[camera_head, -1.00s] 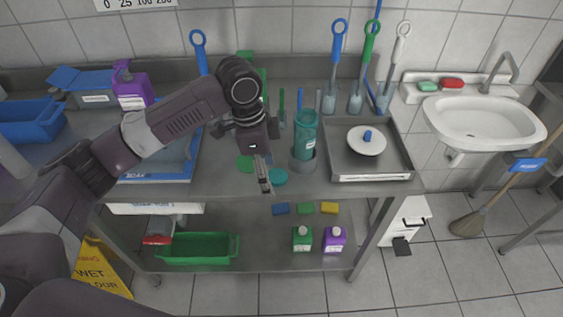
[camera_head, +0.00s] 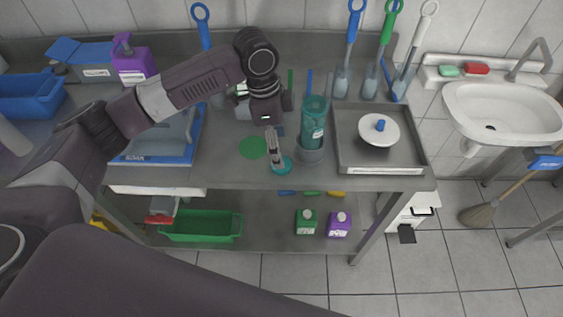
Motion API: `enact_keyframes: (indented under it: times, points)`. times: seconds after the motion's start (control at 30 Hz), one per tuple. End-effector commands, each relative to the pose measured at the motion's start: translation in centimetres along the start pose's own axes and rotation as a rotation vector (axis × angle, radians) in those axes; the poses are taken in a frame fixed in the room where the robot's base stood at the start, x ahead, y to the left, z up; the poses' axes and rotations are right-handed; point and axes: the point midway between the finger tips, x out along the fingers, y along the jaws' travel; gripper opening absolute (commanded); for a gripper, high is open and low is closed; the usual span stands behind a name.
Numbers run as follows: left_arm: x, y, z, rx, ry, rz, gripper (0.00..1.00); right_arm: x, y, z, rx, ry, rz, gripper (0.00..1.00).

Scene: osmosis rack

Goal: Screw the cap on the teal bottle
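The teal bottle (camera_head: 312,130) stands upright in a grey round holder (camera_head: 309,155) on the steel table, its top uncovered as far as I can see. A teal cap (camera_head: 284,168) lies on the table near the front edge, left of the holder. My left gripper (camera_head: 274,152) points down at the cap, its fingers over the cap's left and back part and hiding some of it. The fingers are seen nearly side-on, so I cannot tell whether they touch or grip the cap. My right gripper is out of view.
A green disc (camera_head: 252,147) lies left of the cap. A steel tray (camera_head: 345,163) with a white lidded dish (camera_head: 379,130) is right of the bottle. Brushes hang behind it. A blue tray (camera_head: 146,158) and a purple bottle (camera_head: 134,65) stand at left.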

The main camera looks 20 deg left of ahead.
Motion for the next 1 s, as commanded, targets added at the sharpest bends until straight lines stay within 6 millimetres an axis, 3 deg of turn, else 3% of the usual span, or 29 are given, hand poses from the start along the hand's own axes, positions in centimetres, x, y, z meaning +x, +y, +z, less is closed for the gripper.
enact_keyframes:
  times: [0.2, 0.37, 0.7, 1.0]
  points:
    - [0.2, 0.0, -0.1, 0.001, 0.002, -0.001, 0.65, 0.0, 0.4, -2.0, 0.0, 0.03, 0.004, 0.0]
    - [0.8, 0.2, 0.1, 0.0, 0.0, 0.002, 0.65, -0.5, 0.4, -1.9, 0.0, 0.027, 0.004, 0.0]
    - [5.2, 0.7, 0.5, 0.0, 0.0, 0.0, 0.65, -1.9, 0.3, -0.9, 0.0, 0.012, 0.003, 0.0]
    - [5.4, 0.6, 0.5, 0.001, 0.001, -0.002, 0.65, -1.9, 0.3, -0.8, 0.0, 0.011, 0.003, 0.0]
